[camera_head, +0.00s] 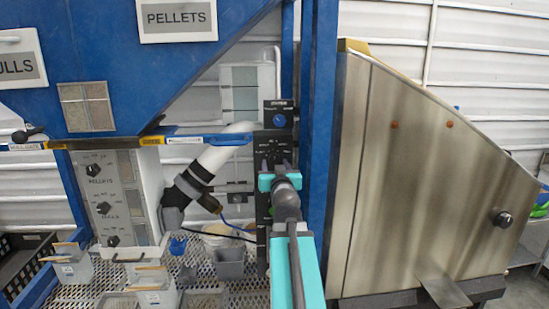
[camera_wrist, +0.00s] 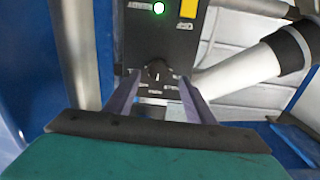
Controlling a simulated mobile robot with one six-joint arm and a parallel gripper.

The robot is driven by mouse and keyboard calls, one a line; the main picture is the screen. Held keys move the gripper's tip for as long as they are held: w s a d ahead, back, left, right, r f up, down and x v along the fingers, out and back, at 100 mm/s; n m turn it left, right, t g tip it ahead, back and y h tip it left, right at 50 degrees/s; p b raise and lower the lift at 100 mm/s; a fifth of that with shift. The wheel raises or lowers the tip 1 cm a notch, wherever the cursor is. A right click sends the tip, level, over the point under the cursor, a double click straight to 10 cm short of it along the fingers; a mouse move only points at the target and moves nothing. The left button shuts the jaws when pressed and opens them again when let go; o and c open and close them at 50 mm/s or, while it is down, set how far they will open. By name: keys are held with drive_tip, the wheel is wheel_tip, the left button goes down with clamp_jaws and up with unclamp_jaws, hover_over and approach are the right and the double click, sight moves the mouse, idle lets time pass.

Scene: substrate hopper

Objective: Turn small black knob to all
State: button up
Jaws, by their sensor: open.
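A small black knob (camera_wrist: 157,71) is on the black control panel (camera_wrist: 143,38) in the wrist view. My gripper (camera_wrist: 160,82) is open, with one finger on each side of the knob. I cannot tell whether either finger touches it. The markings around the knob are too small to read. In the head view the panel (camera_head: 261,147) stands upright against the blue post, and my gripper (camera_head: 279,168) is in front of its middle.
A blue knob (camera_head: 279,121) is at the panel's top. A green light (camera_wrist: 158,8) and a yellow label (camera_wrist: 188,8) are on the panel. A white pipe (camera_head: 219,154) is close on the left, a blue post (camera_head: 319,120) on the right. Bins (camera_head: 229,264) stand on the mesh below.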

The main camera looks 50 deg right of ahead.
sight(274, 159)
drive_tip(key=shift+w+d+p, duration=0.4)
drive_tip(key=shift+d+p, duration=0.05)
drive_tip(key=shift+p, duration=1.7)
drive_tip(key=shift+p+x, duration=0.3)
drive_tip(key=shift+x, duration=1.1)
drive_tip(key=shift+f, duration=0.1)
drive_tip(key=c, duration=1.1)
